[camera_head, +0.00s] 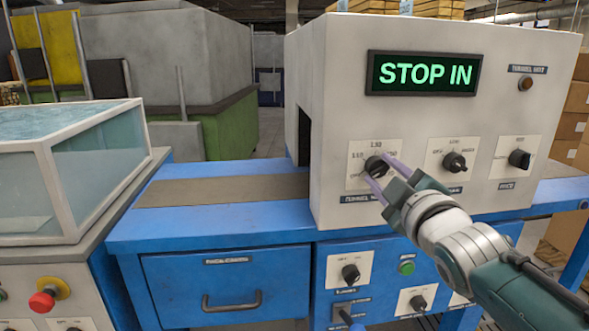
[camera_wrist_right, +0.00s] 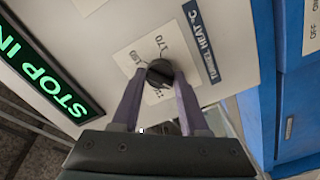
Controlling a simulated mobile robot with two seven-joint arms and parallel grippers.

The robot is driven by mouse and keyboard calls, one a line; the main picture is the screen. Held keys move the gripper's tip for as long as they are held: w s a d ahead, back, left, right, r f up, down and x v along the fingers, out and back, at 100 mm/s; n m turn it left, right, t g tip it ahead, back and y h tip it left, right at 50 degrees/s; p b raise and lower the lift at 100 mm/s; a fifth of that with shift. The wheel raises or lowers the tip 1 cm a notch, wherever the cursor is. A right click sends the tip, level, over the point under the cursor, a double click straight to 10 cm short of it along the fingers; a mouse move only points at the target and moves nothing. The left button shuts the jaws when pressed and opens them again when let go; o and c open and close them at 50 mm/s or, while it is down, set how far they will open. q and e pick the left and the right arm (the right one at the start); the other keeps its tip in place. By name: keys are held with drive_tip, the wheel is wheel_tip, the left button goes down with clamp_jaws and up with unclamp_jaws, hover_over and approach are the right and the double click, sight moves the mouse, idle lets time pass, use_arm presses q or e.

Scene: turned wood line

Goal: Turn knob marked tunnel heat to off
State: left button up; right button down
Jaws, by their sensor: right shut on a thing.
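The tunnel heat knob (camera_head: 374,163) is a black round knob on a white scale plate, on the front of the pale machine housing. Its label (camera_wrist_right: 205,46) reads tunnel heat °C in the right wrist view, where the knob (camera_wrist_right: 159,72) sits between the fingers. My right gripper (camera_head: 378,170) is shut on this knob, with one purple finger on each side. Numbers such as 110 and 130 show on the scale. The fingers hide part of the scale, and I cannot tell for certain where the knob points. My left gripper is out of view.
A green display (camera_head: 423,74) above reads STOP IN. Two other knobs, a middle one (camera_head: 454,162) and a right one (camera_head: 519,159), share the panel. Below, the blue bench holds a lower knob (camera_head: 350,273), a green button (camera_head: 406,268) and a drawer handle (camera_head: 232,302).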

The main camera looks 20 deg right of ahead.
drive_tip(key=shift+c, duration=2.1)
unclamp_jaws()
drive_tip(key=p+v, duration=0.1)
drive_tip(key=v, duration=0.9)
drive_tip(key=shift+p, duration=0.4)
drive_tip(key=shift+d, duration=0.1)
